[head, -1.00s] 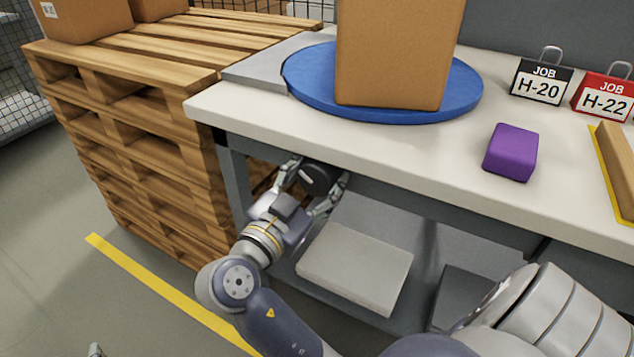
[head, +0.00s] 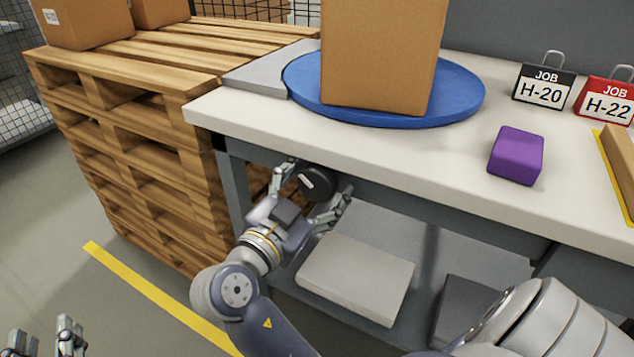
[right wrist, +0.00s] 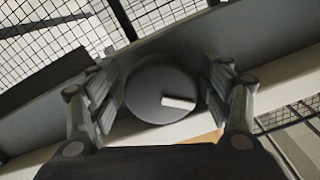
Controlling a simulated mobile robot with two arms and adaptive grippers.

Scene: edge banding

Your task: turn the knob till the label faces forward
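The dark round knob (head: 317,181) with a white mark sits under the front edge of the bench. It also shows in the right wrist view (right wrist: 160,93), its white mark right of centre and nearly level. My right gripper (head: 316,190) has its fingers on either side of the knob, with small gaps; it looks open. A brown box (head: 380,55) stands on the blue turntable (head: 460,95); its top is cut off, and no label shows on its visible sides. My left gripper (head: 45,340) is at the bottom left corner, fingers apart, empty.
A purple block (head: 516,155) and the H-20 (head: 541,88) and H-22 (head: 604,102) job signs stand on the bench (head: 400,145). A pallet stack (head: 150,130) is close on the left. A pale slab (head: 357,277) lies on the lower shelf.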

